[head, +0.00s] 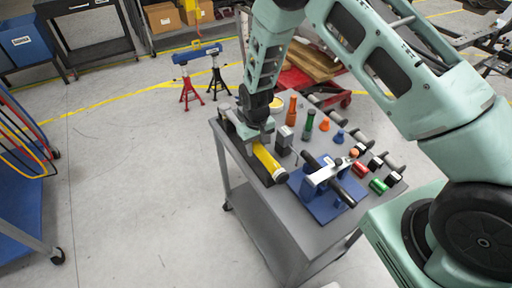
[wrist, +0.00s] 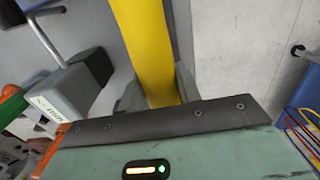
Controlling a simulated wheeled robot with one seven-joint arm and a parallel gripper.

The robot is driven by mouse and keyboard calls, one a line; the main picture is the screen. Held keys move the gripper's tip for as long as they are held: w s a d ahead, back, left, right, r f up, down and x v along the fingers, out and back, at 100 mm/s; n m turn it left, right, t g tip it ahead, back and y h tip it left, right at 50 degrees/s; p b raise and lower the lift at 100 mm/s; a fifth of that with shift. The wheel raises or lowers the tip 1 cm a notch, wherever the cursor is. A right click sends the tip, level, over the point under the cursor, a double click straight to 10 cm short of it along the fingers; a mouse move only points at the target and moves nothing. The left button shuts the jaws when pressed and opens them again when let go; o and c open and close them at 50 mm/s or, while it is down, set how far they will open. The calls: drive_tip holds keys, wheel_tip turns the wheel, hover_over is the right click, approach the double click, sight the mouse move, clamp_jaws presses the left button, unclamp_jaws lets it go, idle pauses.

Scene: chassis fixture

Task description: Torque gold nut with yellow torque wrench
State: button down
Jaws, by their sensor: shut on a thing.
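The yellow torque wrench (head: 268,160) lies along the left side of the grey cart top, its yellow section showing just below my gripper (head: 254,136). In the wrist view the yellow wrench (wrist: 147,45) runs between the two fingers of my gripper (wrist: 158,92), which is shut on it. Whether the wrench rests in its dark holder or is just clear of it, I cannot tell. A blue fixture plate (head: 318,203) with a grey and black part (head: 326,177) sits at the cart's front right. I cannot make out the gold nut.
Orange (head: 291,110) and green (head: 308,126) bottle-like items stand behind the fixture. Red (head: 360,169) and green (head: 378,186) cylinders lie at the right. A grey block (head: 284,138) stands close to my gripper. Floor left of the cart is clear.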

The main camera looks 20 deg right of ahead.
drive_tip(key=shift+r+p, duration=1.4)
drive_tip(key=shift+r, duration=1.15)
drive_tip(key=shift+w+r, duration=0.1)
drive_tip(key=shift+r, duration=0.05)
wheel_tip(320, 180, up, 8)
drive_tip(key=p, duration=0.5)
drive_tip(key=shift+f, duration=0.2)
idle(0.3)
